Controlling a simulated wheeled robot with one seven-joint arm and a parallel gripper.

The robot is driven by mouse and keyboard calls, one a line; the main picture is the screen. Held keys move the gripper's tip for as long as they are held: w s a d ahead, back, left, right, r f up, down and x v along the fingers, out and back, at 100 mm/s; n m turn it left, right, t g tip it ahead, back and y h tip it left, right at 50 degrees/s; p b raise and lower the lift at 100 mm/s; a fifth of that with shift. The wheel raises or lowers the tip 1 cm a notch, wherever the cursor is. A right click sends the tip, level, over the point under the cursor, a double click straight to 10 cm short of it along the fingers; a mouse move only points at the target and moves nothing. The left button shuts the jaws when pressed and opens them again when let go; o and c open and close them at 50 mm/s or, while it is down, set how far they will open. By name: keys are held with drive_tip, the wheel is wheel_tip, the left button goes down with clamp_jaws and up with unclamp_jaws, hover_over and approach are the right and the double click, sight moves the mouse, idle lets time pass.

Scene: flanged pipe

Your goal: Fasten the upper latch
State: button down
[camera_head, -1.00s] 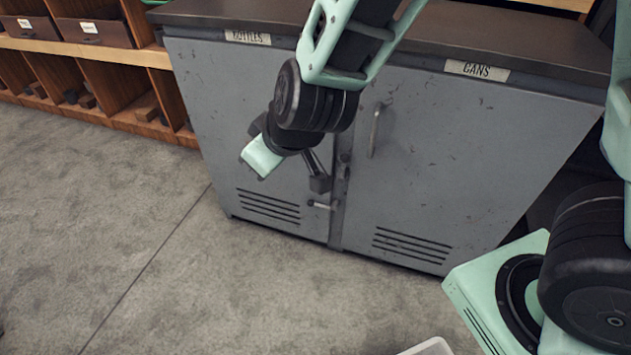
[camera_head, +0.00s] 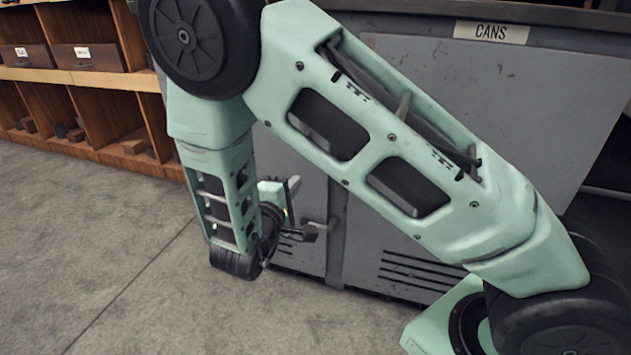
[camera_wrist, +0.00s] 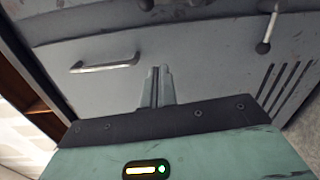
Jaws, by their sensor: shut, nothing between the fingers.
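The grey cabinet (camera_head: 345,245) has two doors, and my arm hides much of its front in the head view. In the wrist view my gripper (camera_wrist: 159,70) is shut and empty, its fingers together in front of a door (camera_wrist: 210,65). I cannot tell whether the tips touch the door. The lower latch (camera_wrist: 268,28), a rod with a round knob, is to the right. The upper latch is hidden in the head view.
A bar handle (camera_wrist: 105,65) stands out from the door left of my fingers in the wrist view. Vent slots (camera_wrist: 285,85) are at right. A wooden shelf unit (camera_head: 90,78) stands at left in the head view. The concrete floor (camera_head: 90,230) is clear.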

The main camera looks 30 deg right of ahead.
drive_tip(key=shift+s+d+f+h, duration=0.1)
drive_tip(key=shift+s+f+h, duration=0.05)
drive_tip(key=shift+h, duration=0.35)
drive_tip(key=w+d+b, duration=0.3)
drive_tip(key=d+b, duration=0.4)
drive_tip(key=d, duration=0.4)
drive_tip(key=shift+r, duration=0.35)
drive_tip(key=shift+d+r+p, duration=0.15)
drive_tip(key=shift+p, duration=0.2)
